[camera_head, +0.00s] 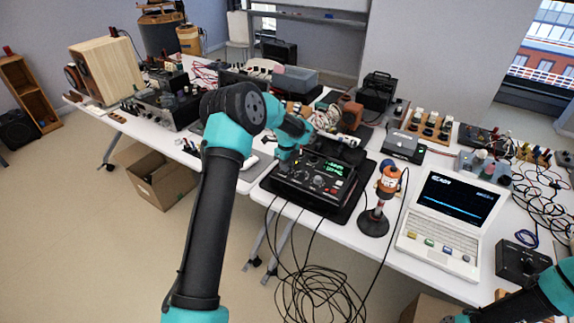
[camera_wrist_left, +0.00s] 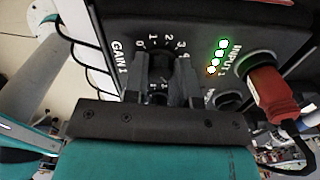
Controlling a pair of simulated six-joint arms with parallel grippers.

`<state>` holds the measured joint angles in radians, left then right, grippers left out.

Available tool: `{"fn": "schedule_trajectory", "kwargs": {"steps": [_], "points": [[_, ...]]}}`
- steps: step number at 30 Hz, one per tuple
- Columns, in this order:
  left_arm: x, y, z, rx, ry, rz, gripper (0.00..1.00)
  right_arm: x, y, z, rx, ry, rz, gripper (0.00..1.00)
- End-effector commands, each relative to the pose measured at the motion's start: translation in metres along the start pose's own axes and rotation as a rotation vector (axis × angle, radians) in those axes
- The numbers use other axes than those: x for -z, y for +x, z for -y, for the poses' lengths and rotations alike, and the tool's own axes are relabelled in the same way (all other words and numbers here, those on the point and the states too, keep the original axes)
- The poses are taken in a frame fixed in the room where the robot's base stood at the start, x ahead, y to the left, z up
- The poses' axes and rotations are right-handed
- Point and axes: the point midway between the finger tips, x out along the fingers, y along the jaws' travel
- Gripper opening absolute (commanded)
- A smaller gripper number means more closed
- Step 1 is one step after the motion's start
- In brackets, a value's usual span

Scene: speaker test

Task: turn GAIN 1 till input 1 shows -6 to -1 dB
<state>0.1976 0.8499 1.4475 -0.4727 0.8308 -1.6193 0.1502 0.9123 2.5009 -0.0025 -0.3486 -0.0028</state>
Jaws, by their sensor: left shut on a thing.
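The black audio unit (camera_head: 318,186) stands on the table with a small green display (camera_head: 334,168), whose reading is too small to tell. My left gripper (camera_head: 286,158) reaches down to its left part. In the left wrist view my left gripper (camera_wrist_left: 163,78) is shut on the dark GAIN 1 knob (camera_wrist_left: 161,62), with a finger on either side. The scale around the knob shows numbers from 0 upward; fingers hide part of it.
A red plug (camera_wrist_left: 270,88) sits in a socket beside the lights. Right of the unit stand a microphone-like stand with an orange top (camera_head: 388,180) and a white laptop (camera_head: 450,222). Black cables (camera_head: 318,290) hang off the table's front edge.

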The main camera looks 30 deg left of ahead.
Motion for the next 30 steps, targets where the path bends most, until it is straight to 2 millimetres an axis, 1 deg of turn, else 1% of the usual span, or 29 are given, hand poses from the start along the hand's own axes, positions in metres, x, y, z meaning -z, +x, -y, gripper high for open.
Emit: {"fn": "schedule_trajectory", "kwargs": {"steps": [14,15,21,22,30], "points": [[-0.0003,-0.0005,0.0001,0.001,0.018,0.0,0.02,0.0,0.0,0.0,0.0,0.0,0.0,0.0],[-0.0003,-0.0005,0.0001,0.001,0.018,0.0,0.29,0.0,0.0,0.0,0.0,0.0,0.0,0.0],[-0.0001,-0.0003,0.0001,0.0,0.018,0.0,0.48,0.0,0.0,0.0,0.0,0.0,0.0,0.0],[-0.0001,-0.0002,0.0001,0.0,0.018,0.0,0.51,0.0,0.0,0.0,0.0,0.0,0.0,0.0],[-0.0001,-0.001,0.0001,0.0,0.018,0.0,0.51,0.0,0.0,0.0,0.0,0.0,0.0,0.0]]}}
